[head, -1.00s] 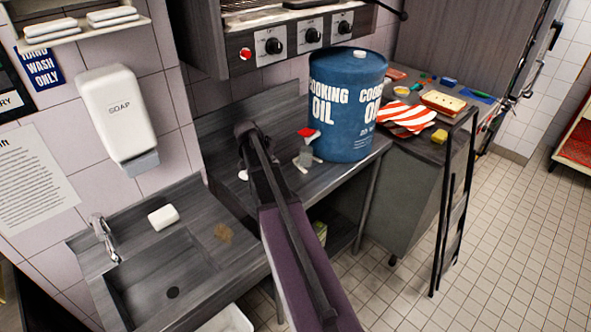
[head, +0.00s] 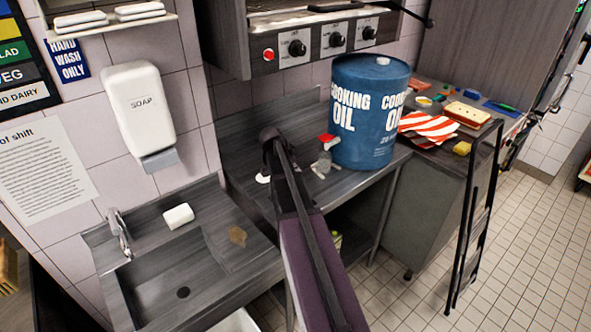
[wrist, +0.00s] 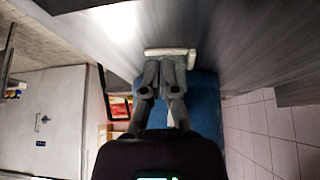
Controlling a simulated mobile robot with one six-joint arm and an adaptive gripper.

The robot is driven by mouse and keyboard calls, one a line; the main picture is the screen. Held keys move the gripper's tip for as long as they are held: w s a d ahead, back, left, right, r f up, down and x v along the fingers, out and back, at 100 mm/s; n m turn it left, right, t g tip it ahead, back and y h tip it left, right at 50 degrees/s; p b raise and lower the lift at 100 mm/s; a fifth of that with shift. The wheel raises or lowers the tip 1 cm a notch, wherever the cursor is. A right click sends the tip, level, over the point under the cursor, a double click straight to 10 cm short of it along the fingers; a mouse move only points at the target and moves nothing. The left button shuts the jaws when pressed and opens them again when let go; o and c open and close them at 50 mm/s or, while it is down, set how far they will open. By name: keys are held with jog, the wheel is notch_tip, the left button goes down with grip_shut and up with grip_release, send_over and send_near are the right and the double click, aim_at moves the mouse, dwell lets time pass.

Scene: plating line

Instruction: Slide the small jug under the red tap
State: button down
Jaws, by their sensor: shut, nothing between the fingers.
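The red tap (head: 326,138) is on the left side of the blue cooking oil drum (head: 372,118), above the steel counter, with grey parts below its red handle. A small white thing (head: 263,179) shows on the counter just left of my arm. It may be the small jug, but my arm hides most of that spot. In the wrist view my gripper (wrist: 163,64) is shut and empty. A pale, flat-edged thing (wrist: 170,52) is just beyond its fingertips, in front of the blue drum (wrist: 207,105). I cannot tell whether they touch.
A sink (head: 180,278) with a tap and a white soap bar (head: 178,215) is at the left. A striped cloth (head: 428,128) and a tray lie on the worktop right of the drum. A dark frame (head: 470,220) stands in front. Control knobs are above.

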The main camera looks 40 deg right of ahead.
aim_at(317, 171)
jog(key=b+x, duration=0.5)
jog(key=x, duration=0.2)
jog(key=shift+f+b, duration=0.15)
jog(key=shift+b, duration=0.2)
jog(key=shift+d, duration=2.05)
jog(key=shift+d, duration=0.85)
jog(key=shift+a, duration=0.2)
